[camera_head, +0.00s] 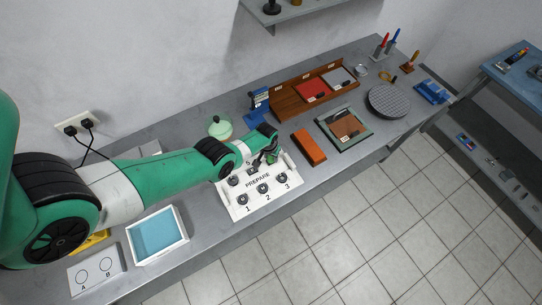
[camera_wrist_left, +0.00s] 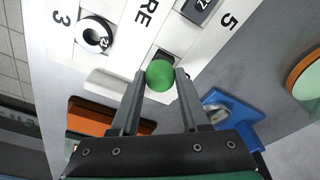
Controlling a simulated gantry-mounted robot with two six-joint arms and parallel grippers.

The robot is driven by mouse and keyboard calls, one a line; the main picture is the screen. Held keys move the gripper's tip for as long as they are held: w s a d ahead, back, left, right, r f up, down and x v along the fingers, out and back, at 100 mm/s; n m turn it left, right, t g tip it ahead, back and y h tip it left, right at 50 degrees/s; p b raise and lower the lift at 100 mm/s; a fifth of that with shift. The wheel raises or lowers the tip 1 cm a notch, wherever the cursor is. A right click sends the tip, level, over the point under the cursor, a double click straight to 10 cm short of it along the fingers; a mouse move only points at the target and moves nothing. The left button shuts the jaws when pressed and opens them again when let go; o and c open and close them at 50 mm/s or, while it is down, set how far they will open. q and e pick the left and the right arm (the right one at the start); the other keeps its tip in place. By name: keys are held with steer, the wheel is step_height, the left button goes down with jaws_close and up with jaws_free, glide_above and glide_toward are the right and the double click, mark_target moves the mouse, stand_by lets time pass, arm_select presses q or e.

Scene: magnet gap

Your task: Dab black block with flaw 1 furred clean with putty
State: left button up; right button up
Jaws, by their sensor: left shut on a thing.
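My left gripper (camera_head: 268,157) is over the far right part of the white PREPARE board (camera_head: 235,209). In the left wrist view my gripper (camera_wrist_left: 160,77) is shut on a green ball of putty (camera_wrist_left: 159,76). A black block (camera_wrist_left: 164,56) shows partly behind the ball in a slot of the board; the ball hides much of it, and I cannot tell whether they touch. Its flaw is not visible. Another dark block (camera_wrist_left: 198,8) sits near number 5. A dark ring-shaped piece (camera_wrist_left: 94,36) sits by number 3. Several such pieces stand by numbers 1, 2 and 3.
An orange block (camera_head: 309,147) lies right of the board. A green lidded pot (camera_head: 220,128) and a blue stand (camera_head: 259,101) are behind it. A blue-lined tray (camera_head: 158,236) stands left. A framed panel (camera_head: 345,127) and wooden rack (camera_head: 290,93) are farther right.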

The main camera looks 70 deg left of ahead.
arm_select(q)
step_height(320, 180, up, 7)
steer(key=p, duration=0.5)
steer(key=shift+f+p, duration=0.15)
steer(key=shift+p, duration=0.25)
steer(key=shift+f, duration=0.1)
